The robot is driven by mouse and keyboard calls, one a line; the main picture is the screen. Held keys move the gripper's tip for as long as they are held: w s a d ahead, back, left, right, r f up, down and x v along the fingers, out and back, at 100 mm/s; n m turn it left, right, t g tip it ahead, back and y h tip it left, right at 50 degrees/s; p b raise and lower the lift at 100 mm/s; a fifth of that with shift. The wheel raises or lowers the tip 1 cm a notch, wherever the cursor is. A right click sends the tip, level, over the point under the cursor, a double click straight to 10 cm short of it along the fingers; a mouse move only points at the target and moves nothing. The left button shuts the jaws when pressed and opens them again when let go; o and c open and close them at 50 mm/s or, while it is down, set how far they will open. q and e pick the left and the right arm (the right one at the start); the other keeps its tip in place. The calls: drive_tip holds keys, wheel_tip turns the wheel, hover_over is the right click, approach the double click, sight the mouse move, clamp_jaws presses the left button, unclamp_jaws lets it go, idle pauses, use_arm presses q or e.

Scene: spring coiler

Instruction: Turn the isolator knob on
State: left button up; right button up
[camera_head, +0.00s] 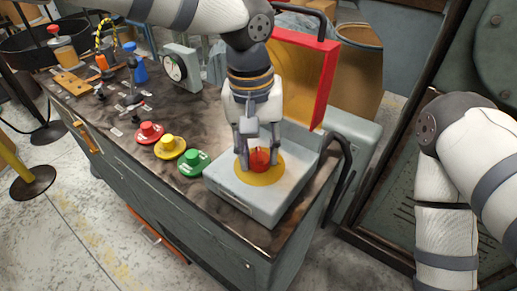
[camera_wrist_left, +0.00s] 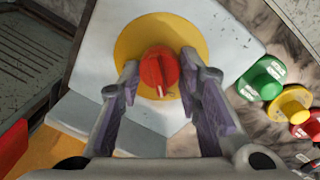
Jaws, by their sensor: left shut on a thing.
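The isolator knob (camera_head: 260,160) is red and sits on a round yellow plate (camera_head: 272,178) on top of a light grey box (camera_head: 270,207) at the bench's right end. In the left wrist view the knob (camera_wrist_left: 159,68) has a white mark at its lower edge, on the yellow plate (camera_wrist_left: 128,45). My left gripper (camera_head: 258,150) comes down from above with its fingers on either side of the knob; it also shows in the left wrist view (camera_wrist_left: 160,85). It is shut on the knob. My right gripper is out of view; only my right arm shows at the right.
Red (camera_head: 148,132), yellow (camera_head: 170,146) and green (camera_head: 194,163) buttons stand left of the box. A raised red cover (camera_head: 328,85) stands behind the knob. A gauge (camera_head: 176,68) and small fittings are further back on the bench. Floor is free at the front left.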

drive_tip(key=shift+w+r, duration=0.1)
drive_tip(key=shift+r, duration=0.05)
use_arm(q)
drive_tip(key=shift+r+m+p, duration=0.15)
drive_tip(key=shift+m+p, duration=0.25)
drive_tip(key=shift+m, duration=0.7)
drive_tip(key=m, duration=0.2)
drive_tip(key=shift+m, duration=0.3)
drive_tip(key=m, duration=0.6)
drive_tip(key=shift+d+f+g, duration=0.1)
drive_tip(key=shift+f+g, duration=0.15)
drive_tip(key=shift+g, duration=0.05)
drive_tip(key=m, duration=0.7)
drive_tip(key=shift+d+y, duration=0.1)
drive_tip(key=shift+y, duration=0.3)
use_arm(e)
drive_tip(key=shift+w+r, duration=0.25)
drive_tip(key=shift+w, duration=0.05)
use_arm(q)
drive_tip(key=shift+s, duration=0.1)
drive_tip(key=o, duration=1.1)
drive_tip(key=shift+o, duration=0.2)
drive_tip(key=shift+r, duration=0.1)
